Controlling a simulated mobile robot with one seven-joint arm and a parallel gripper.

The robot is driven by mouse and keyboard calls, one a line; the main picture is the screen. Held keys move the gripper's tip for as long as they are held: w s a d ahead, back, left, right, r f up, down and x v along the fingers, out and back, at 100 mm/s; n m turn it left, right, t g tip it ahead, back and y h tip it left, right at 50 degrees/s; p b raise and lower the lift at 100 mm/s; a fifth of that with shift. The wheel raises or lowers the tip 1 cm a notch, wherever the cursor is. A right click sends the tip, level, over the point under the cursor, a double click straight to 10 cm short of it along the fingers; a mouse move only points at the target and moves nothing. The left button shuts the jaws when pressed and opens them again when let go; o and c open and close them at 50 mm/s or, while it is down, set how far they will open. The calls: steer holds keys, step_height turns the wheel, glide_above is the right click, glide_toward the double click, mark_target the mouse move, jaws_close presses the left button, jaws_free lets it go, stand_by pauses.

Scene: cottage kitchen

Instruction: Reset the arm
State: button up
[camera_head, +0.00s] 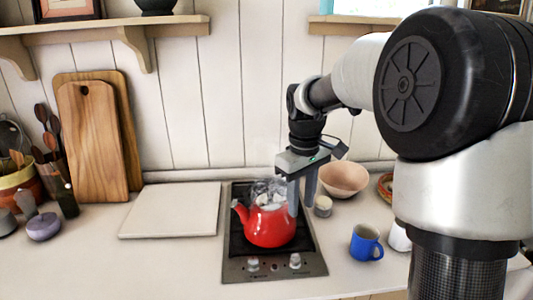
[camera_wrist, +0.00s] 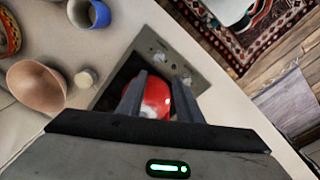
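My gripper (camera_head: 301,208) hangs from the arm just right of the red kettle (camera_head: 268,226) in the head view, fingers pointing down. In the wrist view my gripper (camera_wrist: 160,79) has its two fingers apart, and the red kettle (camera_wrist: 157,97) shows beyond and between them. I see nothing held between the fingers. The kettle stands upright on the dark hob (camera_head: 301,240), its spout to the left. Its top is pale and blurred. Whether a finger touches the kettle I cannot tell.
A pink bowl (camera_head: 343,179), a small jar (camera_head: 323,206) and a blue mug (camera_head: 366,243) stand right of the hob. A pale board (camera_head: 172,210) lies left of it. Wooden cutting boards (camera_head: 91,140) lean on the wall. A shelf (camera_head: 112,24) is above.

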steer(key=s+r+m+t+p, duration=0.1)
steer(key=s+r+m+t, duration=0.1)
steer(key=s, duration=0.9)
steer(key=s+r+m+t, duration=0.2)
steer(key=s+r+m, duration=0.2)
steer(key=s, duration=0.8)
step_height(320, 180, up, 2)
steer(key=shift+s+t+p, duration=0.3)
steer(key=shift+t+p, duration=0.1)
